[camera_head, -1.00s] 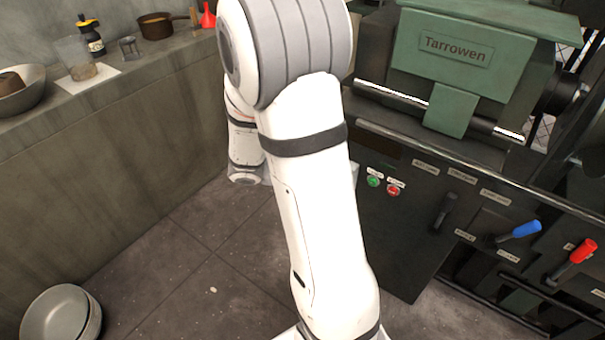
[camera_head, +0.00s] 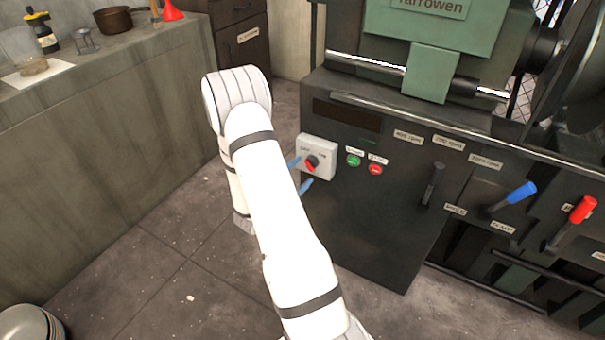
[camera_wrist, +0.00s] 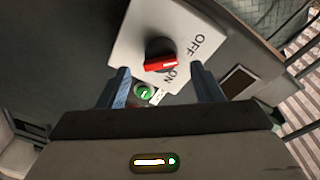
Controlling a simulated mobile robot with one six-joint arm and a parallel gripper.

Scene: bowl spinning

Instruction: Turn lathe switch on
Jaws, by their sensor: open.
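The lathe (camera_head: 385,215) is a dark cabinet with green upper parts. Its switch is a white plate (camera_head: 327,146) with a black and red knob (camera_head: 311,163) and OFF and ON lettering. In the wrist view the red-handled knob (camera_wrist: 161,58) sits between and beyond my fingertips, with its red bar lying near the ON lettering. My gripper (camera_wrist: 163,80) is open, with one blue finger on each side of the knob. In the head view the blue fingers show at the switch plate's left edge. I cannot tell whether they touch the knob.
A green button (camera_head: 354,161) and a red button (camera_head: 376,169) sit right of the switch. Blue (camera_head: 521,192) and red (camera_head: 583,209) levers stick out farther right. A concrete counter (camera_head: 110,120) runs along the left. The floor between is open.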

